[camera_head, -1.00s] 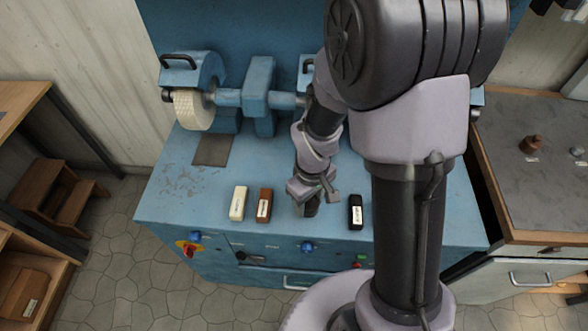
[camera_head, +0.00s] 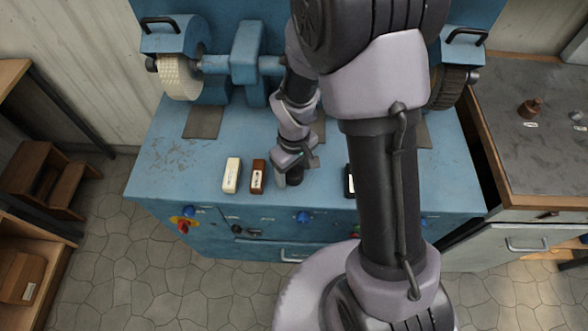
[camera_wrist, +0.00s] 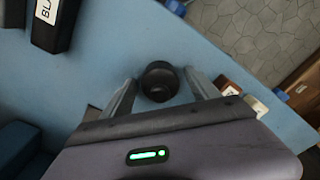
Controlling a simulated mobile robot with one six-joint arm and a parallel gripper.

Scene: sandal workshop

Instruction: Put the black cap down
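The black cap (camera_wrist: 159,84) is a small, dark, round piece with a hollow-looking top in the wrist view. In the head view the cap (camera_head: 296,176) shows below the wrist, low over the front of the blue bench top, right of the brown bar. In the head view my gripper (camera_head: 295,167) points down at the bench. I cannot tell whether the cap's underside touches the bench; part of it is hidden by a finger.
A white bar (camera_head: 231,175) and a brown bar (camera_head: 258,177) stand left of the cap. A black labelled bar (camera_head: 349,181) is to the right, partly hidden by my arm. Grinding wheels (camera_head: 181,79) are behind. The bench's front edge is close.

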